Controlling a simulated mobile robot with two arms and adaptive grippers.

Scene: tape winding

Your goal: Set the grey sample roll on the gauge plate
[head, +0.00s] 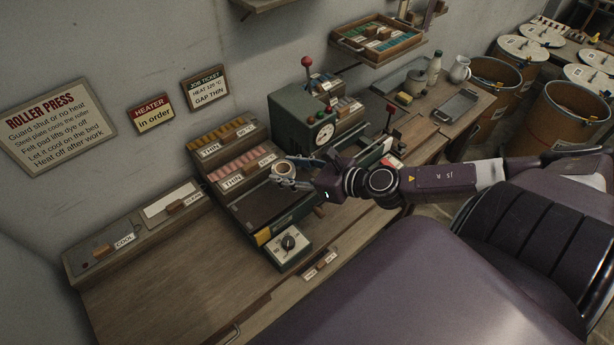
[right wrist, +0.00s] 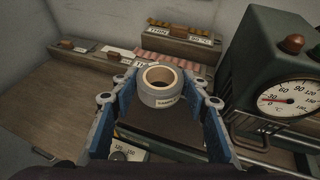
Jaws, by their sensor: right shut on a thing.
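The grey sample roll (head: 283,168) is between the fingers of my right gripper (head: 285,177), above the dark flat bed of the roller press (head: 262,206). In the right wrist view the roll (right wrist: 160,97) has its hole upward and a label on its near side. The blue-padded fingers of my right gripper (right wrist: 160,98) are shut on it from both sides. The dark bed (right wrist: 184,132) lies below and partly hidden. No surface is clearly marked as the gauge plate, so I cannot tell which one it is. My left gripper is not in view.
The green press housing with its dial (head: 324,132) stands just behind and right of the roll. A control box with a knob (head: 289,244) is in front. The wooden bench (head: 170,275) is clear at the left front.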

